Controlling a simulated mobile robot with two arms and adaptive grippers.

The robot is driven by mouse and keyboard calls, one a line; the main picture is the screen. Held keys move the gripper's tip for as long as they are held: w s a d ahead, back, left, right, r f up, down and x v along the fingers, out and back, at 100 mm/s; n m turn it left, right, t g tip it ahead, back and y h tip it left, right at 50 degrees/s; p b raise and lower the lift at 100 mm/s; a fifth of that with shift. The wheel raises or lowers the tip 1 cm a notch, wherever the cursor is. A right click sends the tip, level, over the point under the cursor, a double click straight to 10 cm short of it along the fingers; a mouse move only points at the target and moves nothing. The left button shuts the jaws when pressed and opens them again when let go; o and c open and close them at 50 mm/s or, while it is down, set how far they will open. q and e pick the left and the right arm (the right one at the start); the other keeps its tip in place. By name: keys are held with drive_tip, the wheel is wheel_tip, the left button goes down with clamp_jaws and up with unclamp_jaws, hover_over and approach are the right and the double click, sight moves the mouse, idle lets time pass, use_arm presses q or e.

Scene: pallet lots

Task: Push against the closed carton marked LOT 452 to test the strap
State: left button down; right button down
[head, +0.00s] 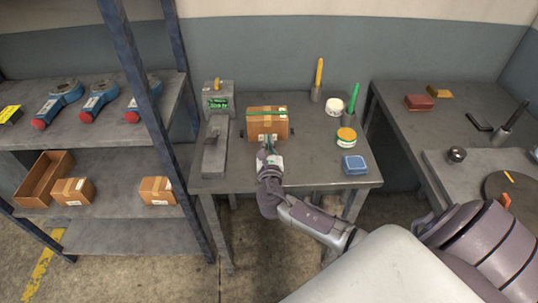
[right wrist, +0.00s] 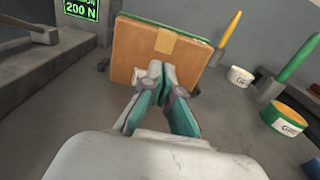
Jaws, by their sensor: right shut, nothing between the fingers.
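A closed brown carton (head: 267,124) stands on the grey middle table with a green strap (head: 267,112) across its upper part. Its label is too small to read. The carton also shows in the right wrist view (right wrist: 134,46), with a strip of tan tape on its near face. My right gripper (head: 267,144) is shut and empty, its fingertips in front of that face, low and near the middle. In the right wrist view the fingertips (right wrist: 160,68) overlap the face; I cannot tell whether they touch it. My left gripper is not in view.
A grey device (head: 218,100) with a green display reading 200 N stands left of the carton. Pen holders, round tubs and a blue box (head: 354,165) stand to its right. Shelves (head: 100,158) with cartons are at left; another table (head: 400,120) is at right.

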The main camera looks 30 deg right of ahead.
sight(268, 128)
drive_tip(key=shift+b+x, duration=0.3)
drive_tip(key=shift+x, duration=0.95)
drive_tip(key=shift+w+d+f, duration=0.1)
drive_tip(key=shift+w+f, duration=0.05)
drive_tip(key=shift+w, duration=0.05)
drive_tip(key=shift+w+d, duration=0.1)
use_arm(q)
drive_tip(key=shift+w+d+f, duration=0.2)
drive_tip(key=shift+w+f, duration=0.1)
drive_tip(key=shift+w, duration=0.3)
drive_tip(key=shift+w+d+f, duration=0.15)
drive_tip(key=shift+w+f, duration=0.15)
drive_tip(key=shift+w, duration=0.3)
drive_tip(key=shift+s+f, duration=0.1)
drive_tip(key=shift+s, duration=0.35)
use_arm(e)
drive_tip(key=shift+w+d, duration=0.15)
drive_tip(key=shift+w, duration=0.1)
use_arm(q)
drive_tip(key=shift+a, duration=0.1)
use_arm(e)
drive_tip(key=shift+w+r, duration=0.1)
drive_tip(key=shift+r, duration=0.1)
